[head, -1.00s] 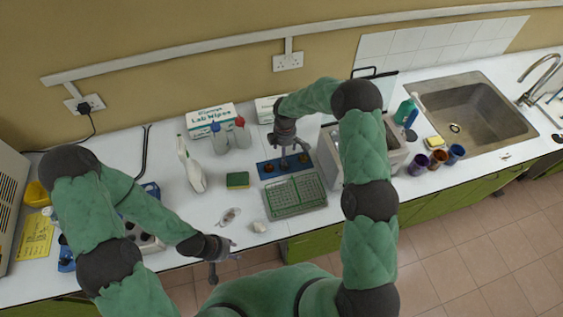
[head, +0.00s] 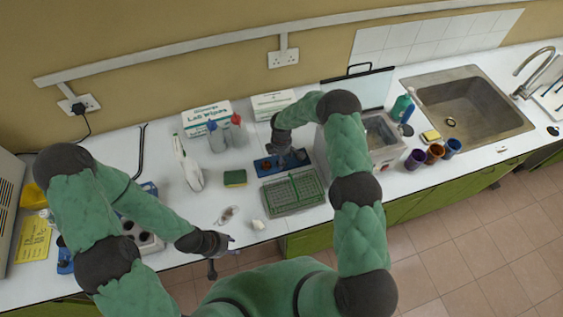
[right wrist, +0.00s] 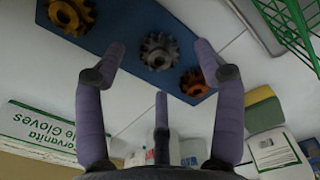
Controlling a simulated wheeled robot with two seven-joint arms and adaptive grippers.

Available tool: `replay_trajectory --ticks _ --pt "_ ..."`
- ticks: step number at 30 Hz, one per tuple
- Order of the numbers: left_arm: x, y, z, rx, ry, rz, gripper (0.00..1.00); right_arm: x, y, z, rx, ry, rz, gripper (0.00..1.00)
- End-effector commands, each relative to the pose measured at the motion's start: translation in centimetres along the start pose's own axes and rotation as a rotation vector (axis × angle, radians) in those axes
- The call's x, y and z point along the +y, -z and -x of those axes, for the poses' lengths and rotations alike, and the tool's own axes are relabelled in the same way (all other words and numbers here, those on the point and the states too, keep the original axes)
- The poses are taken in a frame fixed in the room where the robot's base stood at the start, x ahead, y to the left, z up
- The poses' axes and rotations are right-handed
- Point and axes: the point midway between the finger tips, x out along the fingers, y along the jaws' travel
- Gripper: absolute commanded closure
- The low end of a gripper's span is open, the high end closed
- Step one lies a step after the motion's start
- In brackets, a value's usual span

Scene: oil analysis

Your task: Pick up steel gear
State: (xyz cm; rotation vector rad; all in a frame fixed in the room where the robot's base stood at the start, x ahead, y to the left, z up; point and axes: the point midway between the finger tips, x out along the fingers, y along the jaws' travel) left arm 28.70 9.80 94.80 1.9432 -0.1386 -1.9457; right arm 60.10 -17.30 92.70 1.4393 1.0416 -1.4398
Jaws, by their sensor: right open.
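A dark grey steel gear (right wrist: 158,50) sits on a blue board (right wrist: 125,25) in the right wrist view, between a brass gear (right wrist: 70,14) and a copper-coloured gear (right wrist: 194,83). My right gripper (right wrist: 160,57) is open, with its fingertips apart on either side of the steel gear; nothing is held. In the head view the right gripper (head: 285,157) is over the blue board (head: 263,170) and hides part of it. My left gripper (head: 224,256) is empty with fingers spread, at the counter's front edge.
A green wire rack (head: 292,192) stands directly in front of the board. A sponge (head: 235,178) and bottles (head: 217,138) are to the left, glove boxes (head: 272,105) behind. A metal bath (head: 383,135) stands at the right. White counter is bare near the sponge.

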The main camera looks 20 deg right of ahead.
Motion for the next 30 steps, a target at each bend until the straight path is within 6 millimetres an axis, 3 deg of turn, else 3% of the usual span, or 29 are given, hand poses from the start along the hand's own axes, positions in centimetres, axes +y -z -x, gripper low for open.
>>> replay_trajectory --ticks 6,15,22,30 --pt "0.1 0.0 0.3 0.0 0.0 0.0 0.6 0.0 0.0 -1.9 0.0 -0.001 -0.001 0.3" --pt "0.1 0.0 0.3 0.0 0.0 0.0 0.6 0.0 0.0 -2.2 0.0 -0.001 -0.001 0.3" --pt "0.1 0.0 0.3 0.0 0.0 0.0 0.6 0.0 0.0 -2.2 0.0 0.0 -0.001 0.95" --pt "0.1 0.0 0.3 0.0 0.0 0.0 0.6 0.0 0.0 -2.1 0.001 -0.001 -0.001 0.96"
